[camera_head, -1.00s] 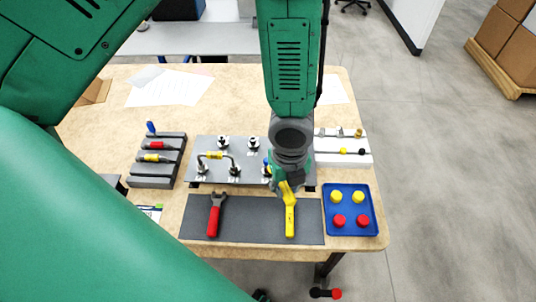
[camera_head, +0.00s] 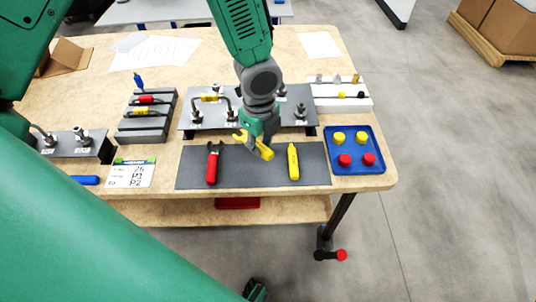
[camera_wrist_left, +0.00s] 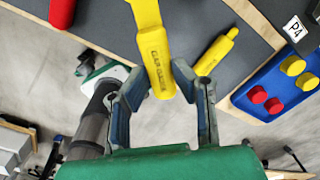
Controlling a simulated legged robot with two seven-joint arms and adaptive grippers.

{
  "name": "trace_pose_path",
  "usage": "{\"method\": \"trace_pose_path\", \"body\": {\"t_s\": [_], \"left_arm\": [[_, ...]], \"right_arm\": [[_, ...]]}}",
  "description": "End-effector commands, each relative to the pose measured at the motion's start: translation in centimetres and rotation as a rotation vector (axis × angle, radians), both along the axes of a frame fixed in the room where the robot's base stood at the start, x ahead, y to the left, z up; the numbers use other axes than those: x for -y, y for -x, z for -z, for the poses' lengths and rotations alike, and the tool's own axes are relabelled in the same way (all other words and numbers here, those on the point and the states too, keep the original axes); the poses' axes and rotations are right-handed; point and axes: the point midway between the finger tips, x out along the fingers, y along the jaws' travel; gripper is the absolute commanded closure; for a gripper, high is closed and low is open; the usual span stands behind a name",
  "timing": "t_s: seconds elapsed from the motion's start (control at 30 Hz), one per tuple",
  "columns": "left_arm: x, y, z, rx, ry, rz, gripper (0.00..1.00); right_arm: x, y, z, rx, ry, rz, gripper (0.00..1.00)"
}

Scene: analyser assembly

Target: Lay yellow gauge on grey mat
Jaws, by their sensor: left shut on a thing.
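My left gripper (camera_head: 262,134) is shut on the yellow gauge (camera_head: 259,148), a flat yellow piece with dark lettering. The gauge is held tilted over the back middle of the grey mat (camera_head: 250,177); I cannot tell whether it touches the mat. In the left wrist view the gauge (camera_wrist_left: 153,45) sits between the fingertips of the left gripper (camera_wrist_left: 165,90), and its far end runs out of the picture. On the mat lie a red-handled tool (camera_head: 212,164) to the left and another yellow tool (camera_head: 293,162) to the right, both apart from the gauge.
A blue tray (camera_head: 352,166) with yellow and red caps stands right of the mat. A metal plate with fittings (camera_head: 190,122) is just behind the mat, and a grey rack (camera_head: 147,118) stands at the back left. Mat surface between the two tools is free.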

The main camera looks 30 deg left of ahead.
Motion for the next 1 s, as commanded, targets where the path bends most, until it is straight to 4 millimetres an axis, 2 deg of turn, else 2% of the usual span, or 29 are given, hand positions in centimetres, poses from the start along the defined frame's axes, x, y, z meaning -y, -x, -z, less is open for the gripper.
{"method": "trace_pose_path", "body": {"t_s": [0.03, 0.37, 0.73, 1.0], "left_arm": [[-0.3, -0.2, 0.7, 0.001, 0.002, -0.015, 1.0], [-0.6, -0.3, 1.7, 0.0, 0.003, -0.034, 1.0], [-0.6, -0.2, 5.4, -0.001, 0.002, -0.033, 1.0], [-0.6, -0.2, 6.8, -0.001, 0.0, -0.033, 1.0]], "right_arm": [[0.0, -0.1, 0.7, 0.001, 0.0, 0.0, 0.6], [0.0, -0.1, 2.0, 0.003, 0.0, 0.0, 0.6], [0.0, -0.1, 6.0, 0.002, 0.0, 0.0, 0.6], [0.0, -0.1, 6.3, 0.002, 0.0, 0.0, 0.6]]}}
